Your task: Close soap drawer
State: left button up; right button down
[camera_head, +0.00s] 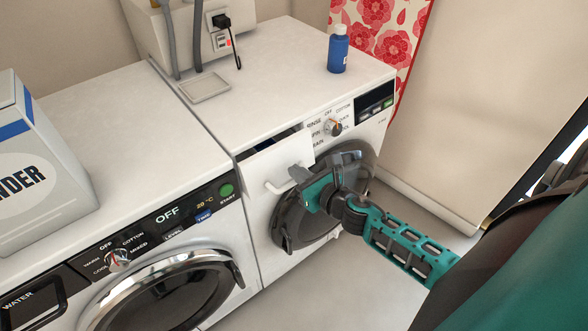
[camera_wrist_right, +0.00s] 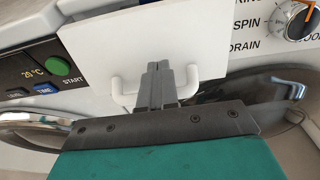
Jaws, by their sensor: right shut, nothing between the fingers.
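The soap drawer (camera_head: 272,162) is a white front panel at the upper left of the right-hand washer. It stands out from the machine, with a dark gap behind its top edge. Its white bar handle (camera_head: 280,187) sits low on the panel. My right gripper (camera_head: 297,173) is shut and empty, its fingertips at the handle. In the right wrist view the drawer front (camera_wrist_right: 145,50) fills the upper middle, and the grey fingers (camera_wrist_right: 157,80) overlap the white handle (camera_wrist_right: 122,92). I cannot tell whether they touch it. My left gripper is not in view.
The right-hand washer's round door (camera_head: 310,215) is below the drawer, close under my right gripper. A dial (camera_head: 333,127) is to the right. A blue bottle (camera_head: 338,50) stands on top. A second washer (camera_head: 130,190) with a detergent box (camera_head: 40,180) is at left.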

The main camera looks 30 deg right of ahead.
aim_at(286, 163)
jog(key=shift+x, duration=1)
jog(key=x, duration=0.3)
jog(key=shift+w+r, duration=0.35)
jog(key=shift+s, duration=0.1)
